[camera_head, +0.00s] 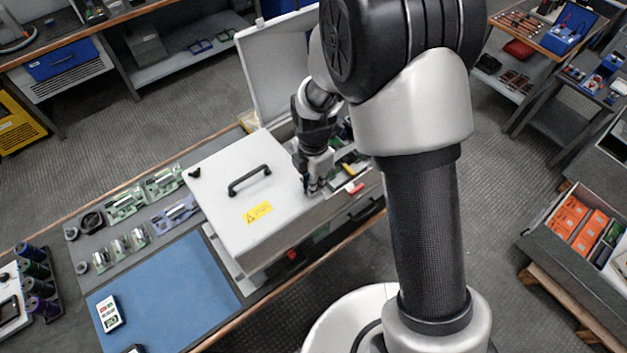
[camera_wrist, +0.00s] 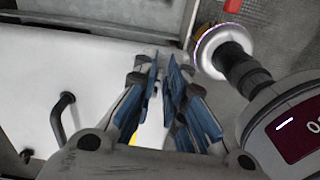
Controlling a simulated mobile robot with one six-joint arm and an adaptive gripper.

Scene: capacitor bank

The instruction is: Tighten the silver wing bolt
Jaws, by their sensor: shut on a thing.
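My gripper (camera_head: 312,187) is at the right front corner of the white cabinet lid (camera_head: 222,205), pointing down. In the wrist view its blue-padded fingers (camera_wrist: 166,68) are close together over the lid's edge. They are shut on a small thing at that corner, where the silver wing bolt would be. The bolt itself is mostly hidden by the fingers, so its angle and seating cannot be told. The lid lies flat and closed, with a black bar handle (camera_head: 249,180) and a yellow warning label (camera_head: 257,212).
A black knob (camera_head: 194,173) sits at the lid's far left corner. A raised white panel (camera_head: 277,70) stands behind the cabinet. A blue mat (camera_head: 166,293) with a handheld meter (camera_head: 109,313) lies at the left. Several components stand along the bench's left side. Floor shows at the right.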

